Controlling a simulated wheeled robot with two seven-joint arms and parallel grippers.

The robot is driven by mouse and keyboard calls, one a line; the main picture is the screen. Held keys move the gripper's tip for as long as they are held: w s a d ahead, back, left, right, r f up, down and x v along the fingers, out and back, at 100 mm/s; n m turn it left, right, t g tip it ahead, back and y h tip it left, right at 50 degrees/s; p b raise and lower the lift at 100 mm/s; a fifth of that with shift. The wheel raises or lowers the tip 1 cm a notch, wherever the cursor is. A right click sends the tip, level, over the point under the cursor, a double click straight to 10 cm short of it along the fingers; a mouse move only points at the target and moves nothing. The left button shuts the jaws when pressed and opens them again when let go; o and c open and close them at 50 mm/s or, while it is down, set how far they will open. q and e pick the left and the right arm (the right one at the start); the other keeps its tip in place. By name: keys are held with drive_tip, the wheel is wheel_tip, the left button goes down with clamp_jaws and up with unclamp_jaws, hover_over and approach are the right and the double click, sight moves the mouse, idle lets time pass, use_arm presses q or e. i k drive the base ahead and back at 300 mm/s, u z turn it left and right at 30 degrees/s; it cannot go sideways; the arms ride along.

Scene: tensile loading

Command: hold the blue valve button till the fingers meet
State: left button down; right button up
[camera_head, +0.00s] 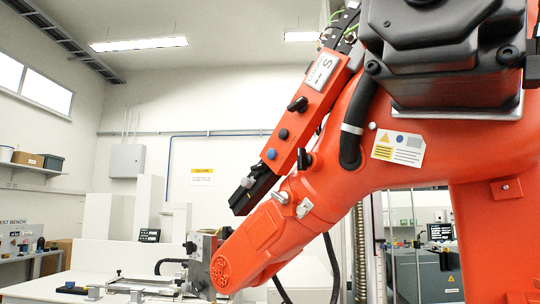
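The blue valve button (271,154) sits on the face of a slanted orange valve box (308,110), near its lower end. A black button (283,134) is just above it, and a black knob (297,104) sits higher up. The box runs along the upper side of a big orange industrial arm (375,185). Nothing touches the blue button. A grey and black tool head (200,265) is at the lower left end of the orange arm; its fingers cannot be made out. Neither of my grippers shows in the head view.
A white bench (70,284) with a metal fixture (140,287) stands at lower left. Cables and hoses hang by the orange arm. A dark machine (428,274) stands behind at right. The space left of the valve box looks clear.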

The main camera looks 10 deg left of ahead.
sight(271, 153)
drive_tip(key=u, duration=1.2)
drive_tip(key=i, duration=0.55)
drive_tip(key=z, duration=2.05)
